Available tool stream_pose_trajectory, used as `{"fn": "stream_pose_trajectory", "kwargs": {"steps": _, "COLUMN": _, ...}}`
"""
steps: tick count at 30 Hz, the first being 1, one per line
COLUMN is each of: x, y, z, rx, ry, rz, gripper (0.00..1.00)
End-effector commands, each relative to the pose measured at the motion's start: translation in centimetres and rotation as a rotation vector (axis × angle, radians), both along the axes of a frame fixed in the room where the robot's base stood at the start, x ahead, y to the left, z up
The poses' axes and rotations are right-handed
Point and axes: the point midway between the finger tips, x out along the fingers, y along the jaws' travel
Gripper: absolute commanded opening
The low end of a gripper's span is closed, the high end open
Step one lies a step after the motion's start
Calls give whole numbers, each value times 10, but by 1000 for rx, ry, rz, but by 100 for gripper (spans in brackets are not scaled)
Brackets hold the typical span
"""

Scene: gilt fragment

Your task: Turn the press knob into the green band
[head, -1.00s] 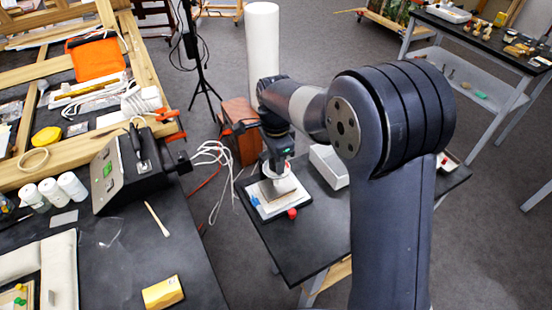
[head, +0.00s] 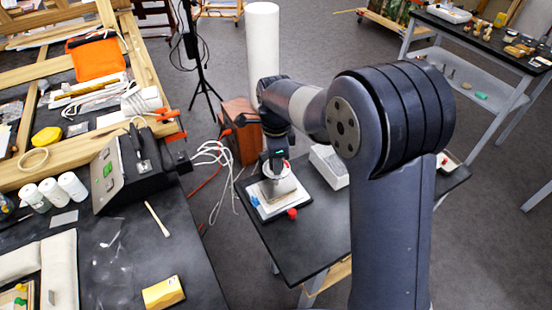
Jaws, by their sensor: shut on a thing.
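The small press (head: 268,211) is a pale, flat plate unit with dark edges on the black side table. A pale round knob (head: 281,187) sits on top of it, partly hidden by my gripper. A red ball (head: 292,213) shows at its front corner and a small blue part (head: 254,201) at its left. My gripper (head: 277,173) points down from above and is shut on the round knob, its fingertips small and hard to make out. I cannot make out a green band or a pointer on the press.
A pale grey box (head: 328,165) stands right behind the press on the black side table (head: 290,256). A brown wooden box (head: 240,146) and white cables (head: 212,158) lie beyond its left edge. The workbench (head: 165,245) is at left.

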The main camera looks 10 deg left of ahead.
Motion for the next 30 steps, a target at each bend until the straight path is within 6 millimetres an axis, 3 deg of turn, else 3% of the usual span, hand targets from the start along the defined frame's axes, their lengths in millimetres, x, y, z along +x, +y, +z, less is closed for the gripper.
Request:
{"fn": "stream_pose_trajectory", "kwargs": {"steps": 2, "x": 1, "y": 0, "z": 2, "rx": 2, "ry": -5, "rz": 1, "gripper": 13}}
{"fn": "stream_pose_trajectory", "kwargs": {"steps": 3, "x": 1, "y": 1, "z": 2, "rx": 2, "ry": -5, "rz": 1, "gripper": 37}}
{"fn": "stream_pose_trajectory", "kwargs": {"steps": 11, "x": 0, "y": 0, "z": 1, "rx": 1, "ry": -2, "rz": 1, "gripper": 58}}
{"fn": "stream_pose_trajectory", "kwargs": {"steps": 20, "x": 1, "y": 0, "z": 4, "rx": 2, "ry": -2, "rz": 1, "gripper": 58}}
{"fn": "stream_pose_trajectory", "kwargs": {"steps": 23, "x": 1, "y": 1, "z": 15, "rx": 2, "ry": -5, "rz": 1, "gripper": 58}}
{"fn": "stream_pose_trajectory", "kwargs": {"steps": 30, "x": 1, "y": 1, "z": 63, "rx": 4, "ry": -6, "rz": 1, "gripper": 58}}
